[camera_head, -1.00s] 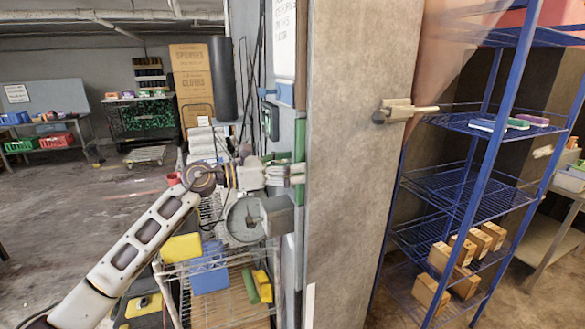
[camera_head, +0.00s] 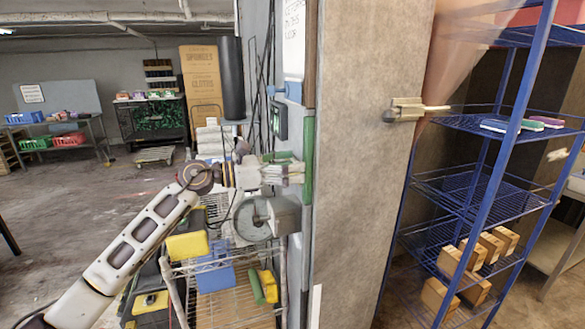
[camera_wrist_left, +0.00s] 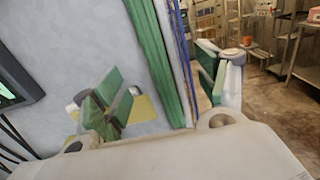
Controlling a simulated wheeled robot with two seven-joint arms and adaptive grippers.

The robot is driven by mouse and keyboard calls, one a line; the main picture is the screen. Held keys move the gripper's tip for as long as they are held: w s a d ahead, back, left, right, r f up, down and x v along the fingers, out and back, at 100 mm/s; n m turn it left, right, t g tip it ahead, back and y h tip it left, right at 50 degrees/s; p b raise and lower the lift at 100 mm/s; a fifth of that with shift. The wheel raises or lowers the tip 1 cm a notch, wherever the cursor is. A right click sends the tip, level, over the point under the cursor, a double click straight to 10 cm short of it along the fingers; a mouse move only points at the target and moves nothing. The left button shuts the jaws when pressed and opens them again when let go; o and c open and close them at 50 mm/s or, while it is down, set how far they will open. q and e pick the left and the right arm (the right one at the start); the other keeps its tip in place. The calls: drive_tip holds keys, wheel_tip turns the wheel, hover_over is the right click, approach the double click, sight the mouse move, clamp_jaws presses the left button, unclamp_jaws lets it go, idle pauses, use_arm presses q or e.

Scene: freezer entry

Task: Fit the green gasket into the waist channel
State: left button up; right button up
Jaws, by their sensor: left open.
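The green gasket (camera_head: 308,150) is a narrow upright strip along the edge of the grey wall end, at about the middle of its height. In the left wrist view the gasket (camera_wrist_left: 152,45) runs from the top edge down between my fingers. My left gripper (camera_head: 297,173) points right, with its tips at the gasket. In the left wrist view my left gripper (camera_wrist_left: 160,88) is open, with one green-padded finger on each side of the strip. I cannot tell whether the fingers touch it. The channel behind the strip is hidden. My right gripper is not in view.
A wire cart (camera_head: 235,304) with a blue bin and yellow items stands below my left arm. A grey round-faced device (camera_head: 258,220) sits just under the gripper. A beige handle (camera_head: 406,109) juts from the wall. A blue wire shelf (camera_head: 455,190) stands right.

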use_arm(q)
drive_tip(key=shift+s+a+b, duration=0.2)
drive_tip(key=shift+a+b, duration=0.15)
drive_tip(key=shift+a, duration=0.35)
drive_tip(key=shift+b+v, duration=0.6)
drive_tip(key=shift+v, duration=0.6)
drive_tip(key=v, duration=1.2)
idle(0.3)
idle(0.6)
